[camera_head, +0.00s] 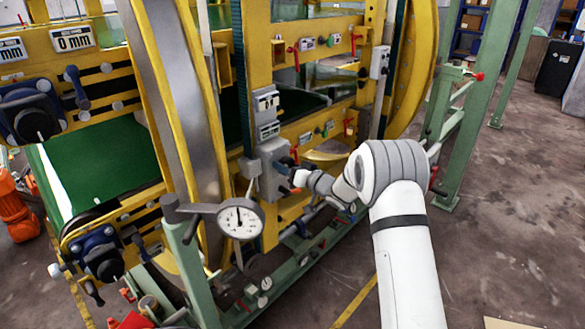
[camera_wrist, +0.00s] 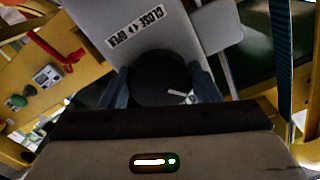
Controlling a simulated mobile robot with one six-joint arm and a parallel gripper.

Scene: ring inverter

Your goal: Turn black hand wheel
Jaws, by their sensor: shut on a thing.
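The black hand wheel (camera_wrist: 158,80) shows in the wrist view as a dark round disc with a small pale mark on it. It sits on a grey housing (camera_wrist: 170,28) with a "CLOSE / OPEN" label. My gripper (camera_wrist: 161,88) has one bluish finger on each side of the wheel and is shut on it. In the head view my gripper (camera_head: 286,165) is at the front of the grey box (camera_head: 265,181) on the yellow post. The wheel is largely hidden there by my gripper, so its turn angle cannot be read.
A round dial gauge (camera_head: 239,218) stands left of my arm on a green post. Yellow machine frames and a large yellow ring (camera_head: 412,75) surround the work spot. Red levers (camera_wrist: 62,50) are nearby. Open floor (camera_head: 510,220) lies to the right.

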